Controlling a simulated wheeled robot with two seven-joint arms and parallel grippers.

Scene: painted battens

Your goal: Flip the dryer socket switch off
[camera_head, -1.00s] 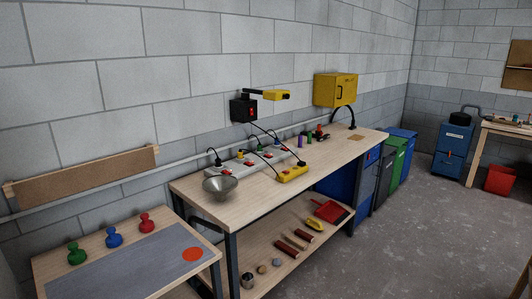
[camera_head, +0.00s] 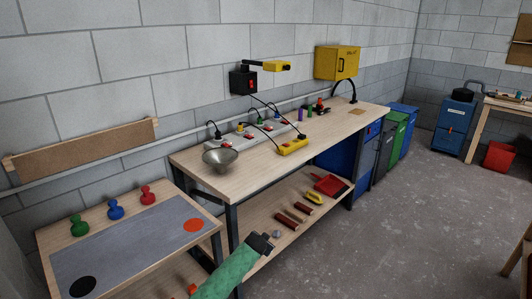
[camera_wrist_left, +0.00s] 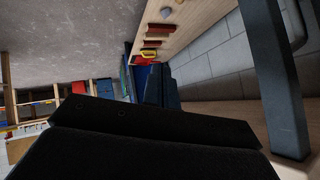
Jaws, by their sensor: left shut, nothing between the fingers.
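A long grey socket strip (camera_head: 255,137) with red switches and several plugs lies at the back of the workbench. A black box (camera_head: 244,82) with a red switch is on the wall, beside a yellow and black device (camera_head: 270,66). I cannot tell which switch belongs to the dryer. My left gripper (camera_head: 265,239) is shut and empty, low in front of the bench's lower shelf, well apart from the sockets. In the left wrist view its dark body fills the bottom. My right gripper is not in view.
A bench leg (camera_wrist_left: 274,80) is close in the left wrist view. A low table (camera_head: 140,238) with coloured knobs is at left. The lower shelf (camera_head: 270,222) holds several items. The floor at right is mostly clear.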

